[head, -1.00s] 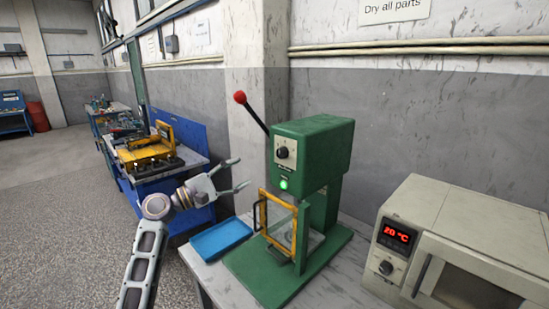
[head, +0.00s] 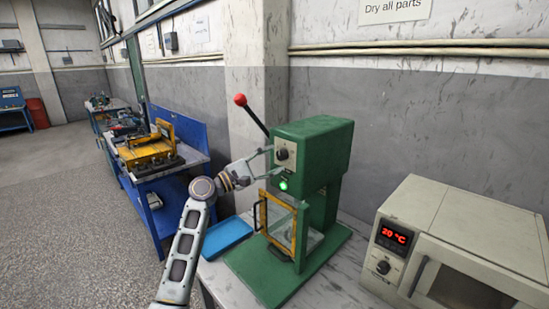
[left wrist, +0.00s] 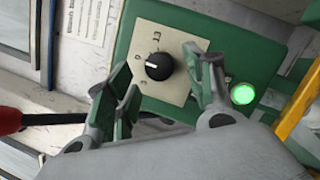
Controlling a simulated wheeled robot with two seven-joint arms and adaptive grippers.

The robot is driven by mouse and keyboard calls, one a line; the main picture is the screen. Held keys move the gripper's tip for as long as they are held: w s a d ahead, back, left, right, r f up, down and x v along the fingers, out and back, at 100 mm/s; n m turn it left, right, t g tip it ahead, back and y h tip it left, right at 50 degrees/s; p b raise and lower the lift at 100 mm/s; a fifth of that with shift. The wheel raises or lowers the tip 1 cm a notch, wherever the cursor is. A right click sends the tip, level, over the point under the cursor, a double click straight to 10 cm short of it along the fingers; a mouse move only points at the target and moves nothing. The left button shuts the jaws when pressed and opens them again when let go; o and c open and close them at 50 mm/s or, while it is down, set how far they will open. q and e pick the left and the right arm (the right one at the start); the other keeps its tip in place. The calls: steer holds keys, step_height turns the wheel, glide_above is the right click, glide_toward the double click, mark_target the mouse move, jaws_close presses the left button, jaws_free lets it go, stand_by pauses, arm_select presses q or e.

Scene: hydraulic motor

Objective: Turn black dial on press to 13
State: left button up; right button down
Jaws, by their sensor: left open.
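The green press (head: 318,150) stands on the table, with a black lever tipped by a red ball (head: 240,99). Its black dial (head: 282,153) sits on a pale plate on the front face. In the left wrist view the dial (left wrist: 159,66) has a white pointer line, and marks are printed around it on the plate (left wrist: 172,92). My left gripper (head: 270,161) is at the press front, close to the dial. In the left wrist view its open fingers (left wrist: 163,82) lie on either side of the dial, with no clear contact. My right gripper is not in view.
A lit green button (head: 283,186) is just below the dial. A yellow-framed guard door (head: 264,212) hangs below it. A blue tray (head: 226,237) lies left of the press. A beige oven (head: 455,232) reading 20 °C stands at right.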

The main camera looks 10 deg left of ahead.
arm_select(q)
steer(key=shift+x, duration=0.85)
steer(key=shift+f, duration=0.1)
steer(key=c, duration=1)
